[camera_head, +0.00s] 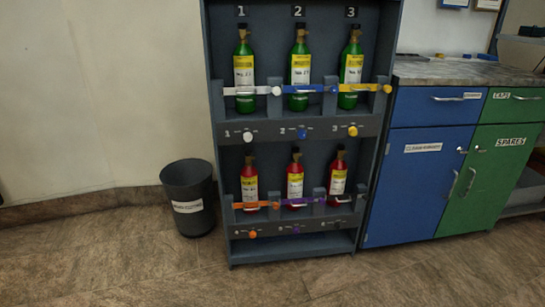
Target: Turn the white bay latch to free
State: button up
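The rack (213,100) stands upright against the wall with green bottles on its upper shelf. Bay 1, at the upper left, holds a green bottle (244,68) behind a white bar (240,90). The bar lies level across the bottle and ends in a round white knob (276,91) at its right. A second white knob (248,136) sits on the panel below, beside the numeral 1. The small label next to this knob is too small to read, so its setting cannot be told. My gripper is not in view.
Bay 2 has a blue bar (303,88) and bay 3 a yellow one (362,87). Red bottles stand on the lower shelf. A grey bin (187,197) stands left of the rack and a blue cabinet (417,180) right of it. The floor in front is clear.

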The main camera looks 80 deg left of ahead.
aim_at(276, 90)
jog(key=k, duration=1.15)
jog(key=u, duration=2.05)
